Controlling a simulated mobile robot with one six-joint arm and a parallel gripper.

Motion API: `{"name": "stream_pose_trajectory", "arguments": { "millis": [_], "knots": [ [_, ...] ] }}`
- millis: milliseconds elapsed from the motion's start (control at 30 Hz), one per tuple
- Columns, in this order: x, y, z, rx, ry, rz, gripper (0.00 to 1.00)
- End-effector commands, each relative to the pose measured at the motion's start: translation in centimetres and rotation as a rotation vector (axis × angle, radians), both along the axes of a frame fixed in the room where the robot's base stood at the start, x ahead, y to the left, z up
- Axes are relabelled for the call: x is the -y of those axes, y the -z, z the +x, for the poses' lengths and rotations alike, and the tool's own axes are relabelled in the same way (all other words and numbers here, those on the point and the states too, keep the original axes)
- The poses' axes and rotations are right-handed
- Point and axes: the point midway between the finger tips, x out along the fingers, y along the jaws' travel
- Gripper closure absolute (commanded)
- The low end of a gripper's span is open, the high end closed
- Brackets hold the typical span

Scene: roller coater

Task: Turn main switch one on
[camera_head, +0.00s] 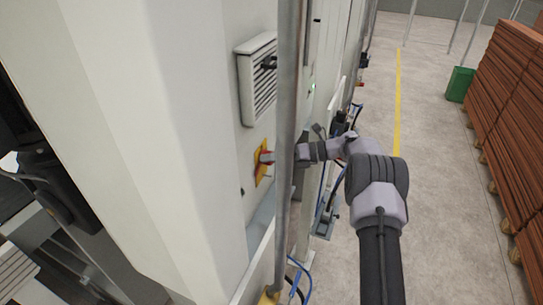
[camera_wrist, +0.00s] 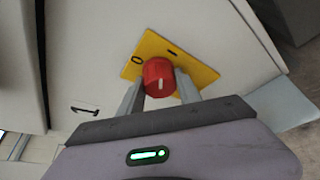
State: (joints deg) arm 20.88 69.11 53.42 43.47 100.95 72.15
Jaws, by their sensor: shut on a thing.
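The main switch is a red rotary knob (camera_wrist: 158,76) on a yellow plate (camera_wrist: 198,72), fixed to a pale cabinet wall. The plate bears a 0 at its left and an I mark at its top right. A white line shows on the knob's near face; which mark it points to I cannot tell for sure. A black 1 label (camera_wrist: 85,109) is on the wall beside it. My gripper (camera_wrist: 158,88) is shut on the knob, one finger on each side. In the head view the yellow plate (camera_head: 261,166) is partly hidden by my gripper (camera_head: 268,157).
A vertical grey pole (camera_head: 286,120) stands in front of my wrist in the head view. A vented box (camera_head: 258,85) sits on the wall above the switch. Cables hang beyond my arm. Brick-red stacks (camera_head: 510,120) and a green bin (camera_head: 460,84) stand right; the floor between is clear.

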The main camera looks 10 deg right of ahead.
Motion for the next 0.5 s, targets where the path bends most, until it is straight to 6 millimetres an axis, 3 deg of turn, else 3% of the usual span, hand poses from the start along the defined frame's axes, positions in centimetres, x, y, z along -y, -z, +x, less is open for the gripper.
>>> {"name": "stream_pose_trajectory", "arguments": {
  "millis": [500],
  "knots": [
    [0.07,0.43,0.03,-0.354,0.001,0.237,1.0]
  ]
}}
